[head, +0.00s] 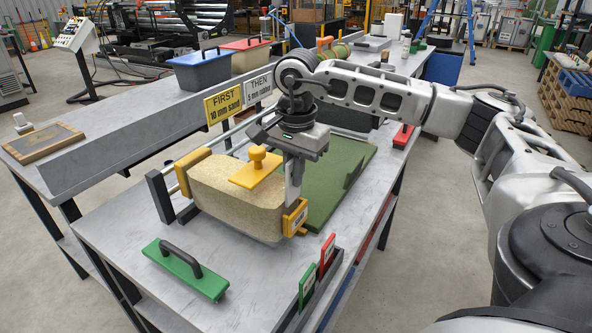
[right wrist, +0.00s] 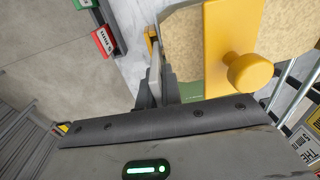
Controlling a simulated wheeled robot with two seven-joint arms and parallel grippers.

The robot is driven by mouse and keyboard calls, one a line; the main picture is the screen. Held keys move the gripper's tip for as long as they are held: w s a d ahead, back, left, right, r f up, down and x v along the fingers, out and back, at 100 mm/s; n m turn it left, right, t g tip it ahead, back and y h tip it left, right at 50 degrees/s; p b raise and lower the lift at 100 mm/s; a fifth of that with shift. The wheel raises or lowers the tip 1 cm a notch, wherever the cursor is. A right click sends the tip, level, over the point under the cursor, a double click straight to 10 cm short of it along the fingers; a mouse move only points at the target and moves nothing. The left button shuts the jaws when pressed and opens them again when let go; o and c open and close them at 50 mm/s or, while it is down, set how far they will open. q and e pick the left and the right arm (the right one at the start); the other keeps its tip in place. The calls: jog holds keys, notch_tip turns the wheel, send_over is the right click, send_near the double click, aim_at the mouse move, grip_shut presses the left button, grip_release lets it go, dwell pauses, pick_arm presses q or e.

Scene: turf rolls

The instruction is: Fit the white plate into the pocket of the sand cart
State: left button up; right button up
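The sand cart (head: 236,202) is a sand-coloured block with a yellow knob plate (head: 255,168) on top, standing on the near table. Its yellow pocket (head: 297,219), with a pale label, is on the near right end; it also shows in the right wrist view (right wrist: 149,42). My right gripper (head: 294,185) points down just above the pocket. In the right wrist view its dark fingers (right wrist: 157,92) are closed on a thin whitish plate (right wrist: 155,68). The plate's far edge is close to the yellow pocket; I cannot tell whether it is inside. My left gripper is not in view.
A green tool with a black handle (head: 186,270) lies at front left. Green turf (head: 330,180) lies behind the cart. Signs (head: 223,101) stand behind.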

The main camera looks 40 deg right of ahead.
aim_at(292, 160)
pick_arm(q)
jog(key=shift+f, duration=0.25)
pick_arm(e)
jog(key=o, duration=0.4)
jog(key=f, duration=0.3)
jog(key=shift+s+a+g, duration=0.25)
jog(key=shift+s+g, duration=0.05)
jog(key=shift+s, duration=0.1)
jog(key=shift+o, duration=0.3)
jog(key=shift+r, duration=0.25)
jog(key=shift+o, duration=0.2)
jog(key=r, duration=0.4)
jog(key=w+r, duration=0.1)
jog(key=r, duration=0.1)
jog(key=shift+d, duration=0.15)
pick_arm(q)
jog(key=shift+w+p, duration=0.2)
jog(key=shift+p, duration=0.3)
pick_arm(e)
notch_tip(292, 160, up, 8)
jog(key=s, duration=0.1)
jog(key=shift+r, duration=0.25)
jog(key=shift+s+d, duration=0.1)
jog(key=shift+s, duration=0.05)
